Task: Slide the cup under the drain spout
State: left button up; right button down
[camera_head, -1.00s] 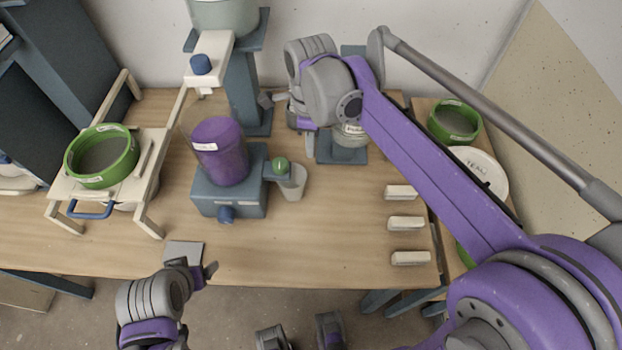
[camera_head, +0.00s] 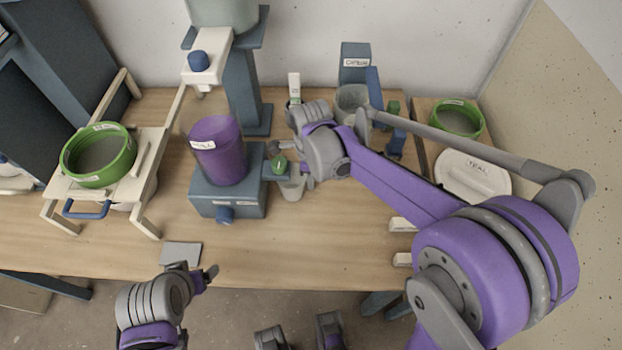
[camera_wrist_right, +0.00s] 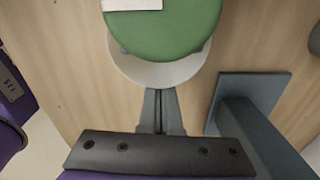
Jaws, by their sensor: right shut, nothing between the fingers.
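The small pale cup (camera_head: 293,188) stands on the table beside the blue block, close to the green-knobbed spout (camera_head: 279,163). My right arm's wrist partly covers it in the head view. In the right wrist view, a large green round part (camera_wrist_right: 165,25) hides most of the pale cup (camera_wrist_right: 160,74). My right gripper (camera_head: 273,148) is shut and empty; its closed fingers (camera_wrist_right: 160,98) point at the cup's side. I cannot tell whether they touch it. My left gripper (camera_head: 196,272) is near the table's front edge, away from the cup; its opening is unclear.
A purple bucket (camera_head: 219,160) sits on the blue block (camera_head: 228,196). A blue tower (camera_head: 244,95) rises behind it. A green-rimmed sieve (camera_head: 99,160) rests on a cream rack at left. A grey bucket (camera_head: 352,97) stands behind my right arm.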

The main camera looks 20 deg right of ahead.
jog(key=shift+w+a, duration=0.25)
jog(key=shift+a, duration=0.25)
jog(key=shift+w+a, duration=0.2)
jog(key=shift+a, duration=0.3)
jog(key=shift+r, duration=0.1)
